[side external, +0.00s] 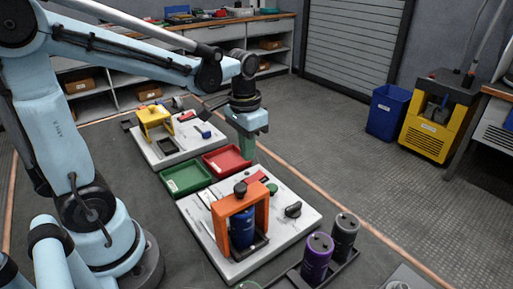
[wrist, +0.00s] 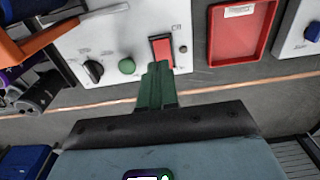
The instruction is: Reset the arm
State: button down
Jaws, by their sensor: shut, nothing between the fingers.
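My gripper (side external: 248,155) is shut and empty, pointing down above the floor side of the near white panel (side external: 295,202), close to the red tray. In the wrist view its green fingers (wrist: 158,72) are together and overlap the lower edge of a red rocker switch (wrist: 161,48); I cannot tell whether they touch it. A green button (wrist: 127,66) and a black knob (wrist: 93,71) sit left of the switch. An orange frame (side external: 262,206) stands on the near panel around a blue cylinder (side external: 242,229).
A red tray (side external: 227,160) and green tray (side external: 187,178) lie between the near panel and a far panel (side external: 178,158) with a yellow frame (side external: 154,119). Purple (side external: 317,258) and grey (side external: 344,236) cylinders stand at front right. Floor is clear toward the blue bin (side external: 388,112).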

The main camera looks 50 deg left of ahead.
jog(key=s+d+r+t, duration=0.2)
jog(key=s+d+t, duration=0.2)
jog(key=t, duration=0.2)
jog(key=shift+r+t, duration=0.25)
jog(key=shift+t, duration=0.15)
